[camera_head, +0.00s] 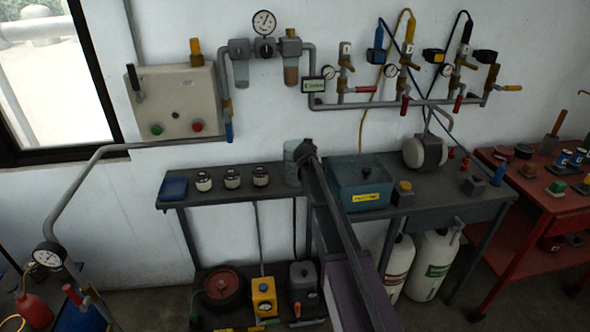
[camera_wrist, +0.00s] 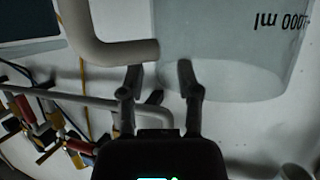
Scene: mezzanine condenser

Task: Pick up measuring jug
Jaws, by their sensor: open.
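The measuring jug (camera_head: 291,165) is pale and translucent. It stands on the dark bench in the head view, partly hidden behind my arm. In the wrist view the jug (camera_wrist: 225,50) fills the upper right, with its "1000 ml" mark upside down. A thick beige bent bar (camera_wrist: 112,50), which looks like its handle, meets the jug's side. My gripper (camera_wrist: 160,80) is open, its two fingers apart. The right fingertip overlaps the jug's wall and the left one is just beside the bar. Contact cannot be told. In the head view my gripper (camera_head: 305,150) is at the jug.
The bench (camera_head: 228,192) also bears several small jars (camera_head: 232,178) and a blue box (camera_head: 173,188) left of the jug. A blue-grey case (camera_head: 360,182) stands close on the right. Pipes and valves (camera_head: 345,85) run along the wall above.

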